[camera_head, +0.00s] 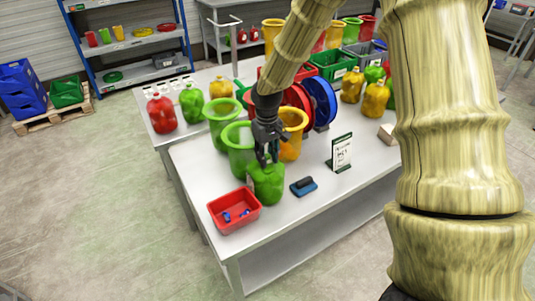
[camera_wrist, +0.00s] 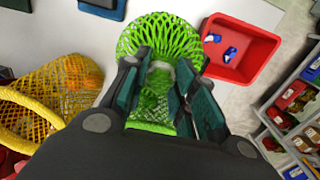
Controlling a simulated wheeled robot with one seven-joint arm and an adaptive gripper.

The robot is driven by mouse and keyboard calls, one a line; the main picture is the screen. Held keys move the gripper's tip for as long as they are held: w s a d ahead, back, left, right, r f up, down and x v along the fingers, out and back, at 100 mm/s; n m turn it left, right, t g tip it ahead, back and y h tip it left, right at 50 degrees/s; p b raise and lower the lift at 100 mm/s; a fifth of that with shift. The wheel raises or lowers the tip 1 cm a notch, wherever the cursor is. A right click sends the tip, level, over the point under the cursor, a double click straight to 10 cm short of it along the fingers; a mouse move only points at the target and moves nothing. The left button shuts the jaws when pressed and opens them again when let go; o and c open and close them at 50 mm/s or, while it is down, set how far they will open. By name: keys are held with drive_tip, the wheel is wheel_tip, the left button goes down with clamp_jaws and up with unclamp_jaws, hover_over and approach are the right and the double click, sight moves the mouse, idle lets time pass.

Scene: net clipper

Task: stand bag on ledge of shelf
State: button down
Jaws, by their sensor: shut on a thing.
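My gripper (camera_head: 267,158) comes down from above and is shut on the top of this bag. In the wrist view the bag (camera_wrist: 158,35) shows its mesh spread beyond the fingers, and part of it lies between the fingers of my gripper (camera_wrist: 167,88). I cannot tell whether its bottom touches the table. A blue-framed shelf (camera_head: 132,42) stands at the upper left, with red, yellow and green items on its ledges.
A red bin (camera_head: 234,211) with blue pieces is left of the bag.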

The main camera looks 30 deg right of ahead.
drive_tip(key=shift+f, duration=0.1)
drive_tip(key=c, duration=1.1)
unclamp_jaws()
drive_tip(key=shift+c, duration=0.2)
